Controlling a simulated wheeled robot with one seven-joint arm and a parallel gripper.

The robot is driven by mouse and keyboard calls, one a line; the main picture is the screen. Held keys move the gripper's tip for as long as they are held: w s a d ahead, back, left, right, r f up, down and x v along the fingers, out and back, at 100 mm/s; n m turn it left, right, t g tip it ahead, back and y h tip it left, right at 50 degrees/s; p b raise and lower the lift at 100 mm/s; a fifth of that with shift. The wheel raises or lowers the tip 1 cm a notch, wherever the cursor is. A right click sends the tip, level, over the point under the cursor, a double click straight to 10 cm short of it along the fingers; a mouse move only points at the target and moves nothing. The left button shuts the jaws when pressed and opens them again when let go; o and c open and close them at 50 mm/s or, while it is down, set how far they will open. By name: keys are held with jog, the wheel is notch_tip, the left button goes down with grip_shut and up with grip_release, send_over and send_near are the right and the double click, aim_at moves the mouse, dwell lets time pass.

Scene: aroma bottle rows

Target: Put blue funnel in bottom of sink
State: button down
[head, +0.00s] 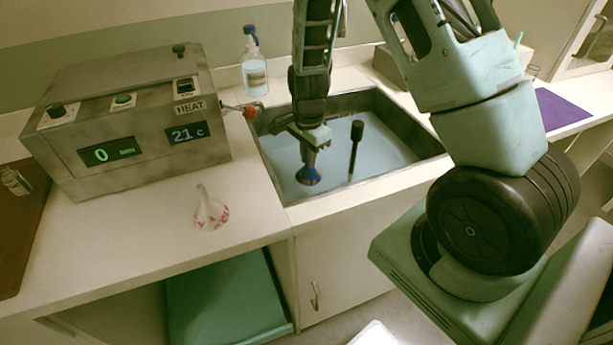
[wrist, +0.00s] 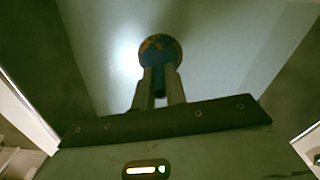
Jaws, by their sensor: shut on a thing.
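The blue funnel (head: 309,175) hangs below my gripper (head: 310,155) inside the sink in the head view. My gripper is shut on it. In the wrist view the funnel (wrist: 160,50) shows as a dark blue round shape with orange-brown marks, at the tips of my gripper's fingers (wrist: 159,75). The sink (head: 410,165) is a metal basin with a pale blue-grey inside, set in the counter. The funnel is over the left part of the basin. I cannot tell whether it touches the bottom.
A black upright post (head: 355,145) stands in the sink right of the funnel. A metal heating box (head: 130,120) is on the counter at left. A white funnel with red marks (head: 210,212) stands before it.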

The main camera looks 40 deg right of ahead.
aim_at(308, 173)
jog(key=shift+f, duration=3)
jog(key=shift+f, duration=0.1)
jog(key=c, duration=1.4)
grip_release()
jog(key=shift+c, duration=0.2)
